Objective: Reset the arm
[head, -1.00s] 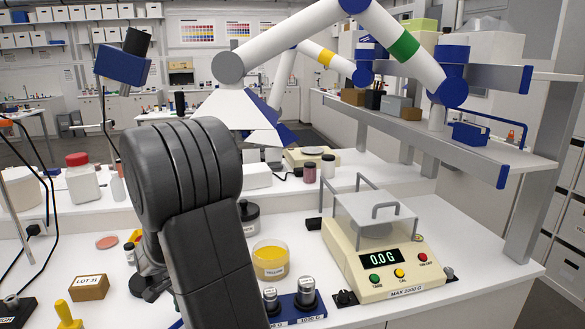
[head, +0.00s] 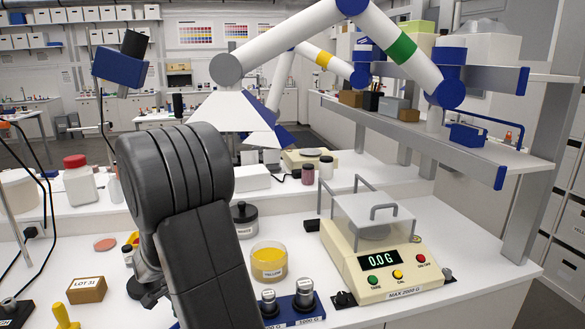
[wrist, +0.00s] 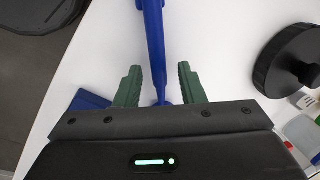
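My gripper (wrist: 159,84) shows in the wrist view with its two green fingers apart. A thin blue bar (wrist: 153,35) runs between and beyond the fingers; both fingers look clear of it, and I cannot tell how far below it lies. In the head view my dark grey arm stands bent in the foreground, and its links hide the gripper's fingers.
A balance (head: 385,262) reading 0.0 g stands right of my arm. A yellow pigment jar (head: 269,262) and a blue weight block (head: 300,312) are close by. A LOT 31 box (head: 87,290) sits left. A white robot arm (head: 395,45) spans the back.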

